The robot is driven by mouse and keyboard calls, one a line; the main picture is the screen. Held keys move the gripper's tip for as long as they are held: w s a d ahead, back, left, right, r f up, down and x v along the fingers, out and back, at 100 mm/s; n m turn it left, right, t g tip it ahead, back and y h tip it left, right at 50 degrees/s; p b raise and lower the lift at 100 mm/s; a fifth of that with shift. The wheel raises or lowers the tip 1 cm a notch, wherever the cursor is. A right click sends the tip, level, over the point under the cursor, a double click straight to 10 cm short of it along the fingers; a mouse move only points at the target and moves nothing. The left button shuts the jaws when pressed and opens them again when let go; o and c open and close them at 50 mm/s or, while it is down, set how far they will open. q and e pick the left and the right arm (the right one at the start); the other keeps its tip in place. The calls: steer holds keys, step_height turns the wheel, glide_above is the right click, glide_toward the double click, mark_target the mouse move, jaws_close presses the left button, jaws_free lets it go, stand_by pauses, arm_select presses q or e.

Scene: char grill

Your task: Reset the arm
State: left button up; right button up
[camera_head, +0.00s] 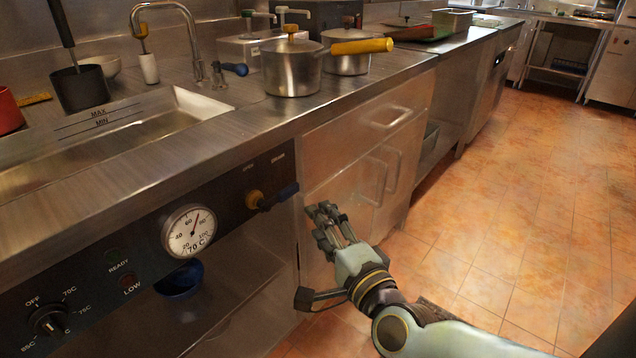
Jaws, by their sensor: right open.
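My right arm (410,330) comes in from the lower right. Its gripper (314,255) is open and empty, with the fingers spread and pointing left. It is in front of the steel cabinet, below the counter's front edge and to the lower right of the blue-handled tap on the control panel. I cannot tell whether a finger touches the cabinet front. My left gripper is not in view.
The steel counter (250,117) holds a sink basin (150,125) and two lidded pots (291,72). The control panel (120,255) carries a dial gauge (188,231) and a knob (47,320). A blue bowl (180,281) sits below. Tiled floor (540,190) is clear at right.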

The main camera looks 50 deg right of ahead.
steer(key=s+a+f+n+g+y, duration=0.1)
steer(key=s+f+n+g+y, duration=0.2)
steer(key=f, duration=0.7)
steer(key=s+a+f+n+g, duration=0.1)
steer(key=s+f+n+g, duration=0.1)
steer(key=s+f+n, duration=0.55)
steer(key=s+a+f+n+g+y, duration=0.1)
steer(key=s+f+g+y, duration=0.15)
steer(key=f, duration=0.85)
steer(key=s+f+n+g, duration=0.4)
steer(key=s+f+n, duration=0.1)
steer(key=s, duration=0.7)
steer(key=s+f+n+g, duration=0.5)
steer(key=s, duration=0.7)
steer(key=shift+f+h, duration=0.35)
steer(key=shift+f, duration=0.05)
steer(key=shift+a+n, duration=0.1)
steer(key=shift+n, duration=0.15)
